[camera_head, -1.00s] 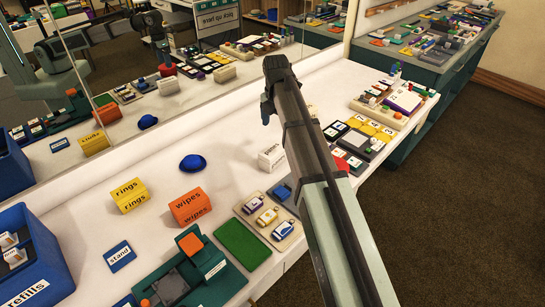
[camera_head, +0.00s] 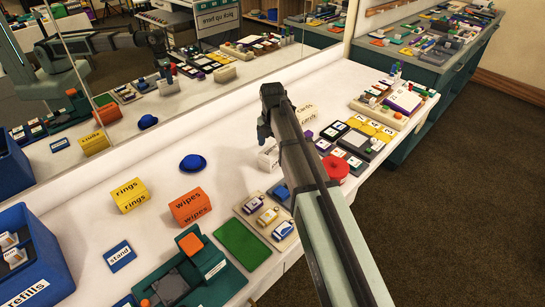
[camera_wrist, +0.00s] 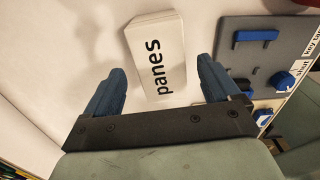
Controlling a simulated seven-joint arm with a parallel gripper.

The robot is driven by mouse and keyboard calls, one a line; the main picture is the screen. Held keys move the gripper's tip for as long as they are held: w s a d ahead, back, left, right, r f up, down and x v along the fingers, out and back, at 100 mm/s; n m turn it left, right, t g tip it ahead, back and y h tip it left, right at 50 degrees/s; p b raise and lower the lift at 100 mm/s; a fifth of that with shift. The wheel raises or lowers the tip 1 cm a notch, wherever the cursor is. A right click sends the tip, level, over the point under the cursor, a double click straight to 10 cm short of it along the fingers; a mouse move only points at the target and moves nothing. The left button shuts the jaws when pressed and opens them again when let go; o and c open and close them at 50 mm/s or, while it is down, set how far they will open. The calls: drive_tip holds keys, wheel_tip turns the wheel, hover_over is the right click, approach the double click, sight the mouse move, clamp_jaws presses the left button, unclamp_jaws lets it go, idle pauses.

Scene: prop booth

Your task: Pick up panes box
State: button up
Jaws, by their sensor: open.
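The panes box is a white block with "panes" in black. In the wrist view the panes box (camera_wrist: 156,58) lies between and partly beyond the two blue fingertips of my gripper (camera_wrist: 162,66). The fingers stand apart, with a gap on both sides of the box. In the head view the panes box (camera_head: 267,157) stands on the white table, its right part hidden behind my arm. My gripper (camera_head: 264,133) is at the arm's far end, above and near the box; its fingers are hard to make out there.
A grey board (camera_wrist: 268,50) with blue parts lies close right of the box in the wrist view. An orange wipes box (camera_head: 190,206), a yellow rings box (camera_head: 130,195) and a blue dome (camera_head: 193,162) stand to the left. A mirror (camera_head: 130,90) runs along the back.

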sight(272, 149)
drive_tip(key=shift+d+f, duration=0.1)
drive_tip(key=shift+f, duration=2.4)
drive_tip(key=shift+c, duration=0.3)
drive_tip(key=c, duration=1.1)
drive_tip(key=shift+r, duration=0.15)
drive_tip(key=shift+c, duration=0.2)
